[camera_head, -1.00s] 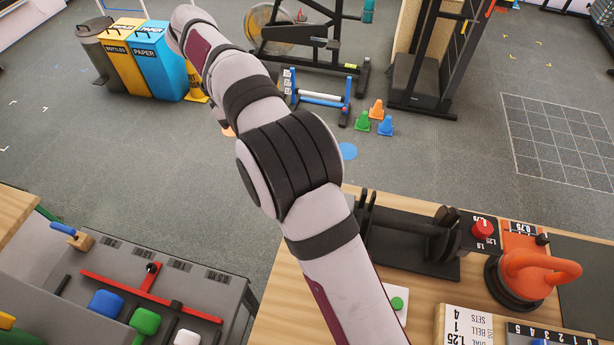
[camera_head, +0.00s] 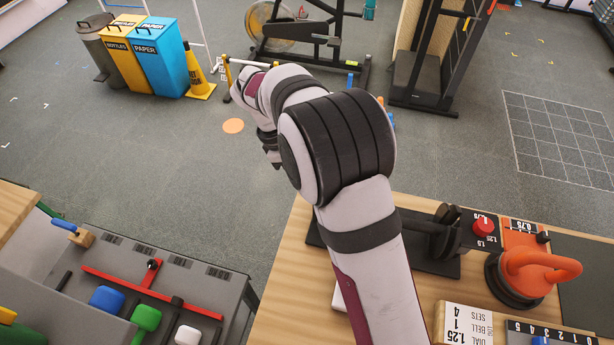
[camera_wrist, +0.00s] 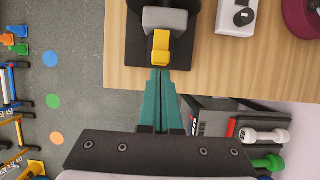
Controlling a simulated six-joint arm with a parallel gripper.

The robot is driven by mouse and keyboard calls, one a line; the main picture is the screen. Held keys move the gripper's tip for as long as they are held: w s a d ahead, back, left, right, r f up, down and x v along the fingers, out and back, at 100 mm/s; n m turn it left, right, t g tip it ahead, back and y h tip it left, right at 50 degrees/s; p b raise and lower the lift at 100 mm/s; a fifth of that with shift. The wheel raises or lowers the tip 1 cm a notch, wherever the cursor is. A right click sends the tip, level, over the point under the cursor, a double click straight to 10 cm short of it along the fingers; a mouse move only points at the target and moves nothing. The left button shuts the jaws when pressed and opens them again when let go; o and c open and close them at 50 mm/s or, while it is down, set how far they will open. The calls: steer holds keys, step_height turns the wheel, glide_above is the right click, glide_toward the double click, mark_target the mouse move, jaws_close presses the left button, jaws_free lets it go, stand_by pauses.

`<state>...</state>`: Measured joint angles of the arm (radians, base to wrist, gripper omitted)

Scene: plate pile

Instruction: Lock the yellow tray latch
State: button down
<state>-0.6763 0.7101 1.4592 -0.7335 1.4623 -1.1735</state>
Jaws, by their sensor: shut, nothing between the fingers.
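In the wrist view, the yellow latch (camera_wrist: 161,47) is a small upright tab on a grey block (camera_wrist: 165,20) with a black base (camera_wrist: 136,50) near the wooden table's edge. My gripper (camera_wrist: 160,72) has teal fingers, shut together and empty. Their tips lie just below the yellow latch in that picture; I cannot tell whether they touch it. In the head view, my gripper (camera_head: 275,160) shows only as a small dark part below my wrist, left of the table. I cannot make out the latch in the head view.
The wooden table (camera_wrist: 210,75) is bare right of the latch, up to a white box with a black knob (camera_wrist: 243,16). Beyond its edge are a white dumbbell (camera_wrist: 265,136) and a green one (camera_wrist: 268,162).

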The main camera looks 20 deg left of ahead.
steer(key=shift+d, duration=1.15)
steer(key=a+r, duration=0.8)
steer(key=r, duration=0.1)
steer(key=shift+r, duration=0.2)
steer(key=shift+d, duration=0.1)
